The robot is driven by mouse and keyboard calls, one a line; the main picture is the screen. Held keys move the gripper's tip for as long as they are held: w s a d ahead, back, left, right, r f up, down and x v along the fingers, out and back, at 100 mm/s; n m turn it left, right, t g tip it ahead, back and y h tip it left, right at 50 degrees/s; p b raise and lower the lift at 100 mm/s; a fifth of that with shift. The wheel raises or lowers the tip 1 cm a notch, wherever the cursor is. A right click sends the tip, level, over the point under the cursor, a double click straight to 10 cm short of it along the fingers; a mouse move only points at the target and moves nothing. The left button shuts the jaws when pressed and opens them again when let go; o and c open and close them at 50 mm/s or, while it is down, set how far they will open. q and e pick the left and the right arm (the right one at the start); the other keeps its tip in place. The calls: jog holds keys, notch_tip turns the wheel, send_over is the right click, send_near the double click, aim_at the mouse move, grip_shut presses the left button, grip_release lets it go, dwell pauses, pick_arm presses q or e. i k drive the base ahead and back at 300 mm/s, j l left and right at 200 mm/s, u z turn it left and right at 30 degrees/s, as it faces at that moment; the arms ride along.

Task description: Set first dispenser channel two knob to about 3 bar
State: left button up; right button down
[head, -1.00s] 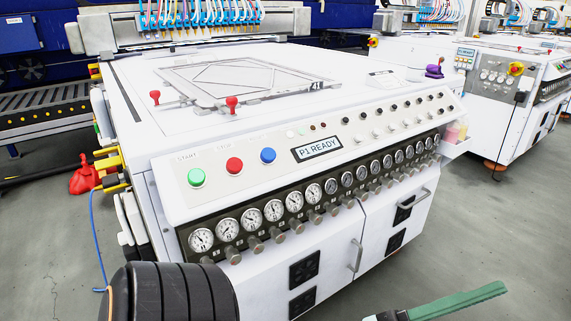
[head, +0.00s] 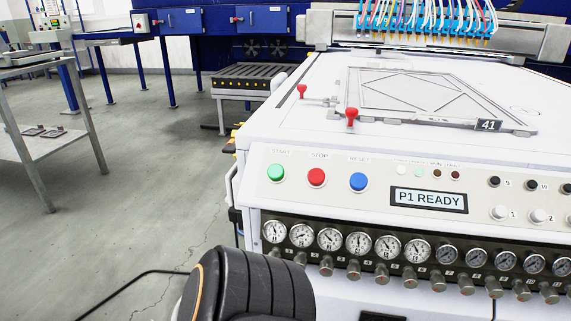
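The first dispenser's white console has a row of round pressure gauges along its dark front strip. The second gauge from the left (head: 301,236) has a white dial; its needle reading is too small to tell. The channel two knob (head: 300,258) is a small grey cylinder just below that gauge. The channel one gauge (head: 274,232) is to its left and the channel three gauge (head: 329,239) to its right. A black ribbed part of my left arm rises at the bottom, below the first knobs. Neither gripper shows, and nothing touches the knob.
Green (head: 276,172), red (head: 316,177) and blue (head: 358,181) buttons sit above the gauges, beside a display (head: 429,200) reading "P1 READY". Two red-knobbed levers stand on the top. A metal table (head: 50,130) is at left. Grey floor between is open.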

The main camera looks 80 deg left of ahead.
aim_at(301, 259)
jog(key=i+l+u, duration=0.1)
jog(key=u, duration=0.3)
jog(key=i+l+u, duration=0.15)
jog(key=u, duration=0.25)
jog(key=l+u, duration=0.2)
jog(key=u, duration=0.25)
jog(key=i+l, duration=0.05)
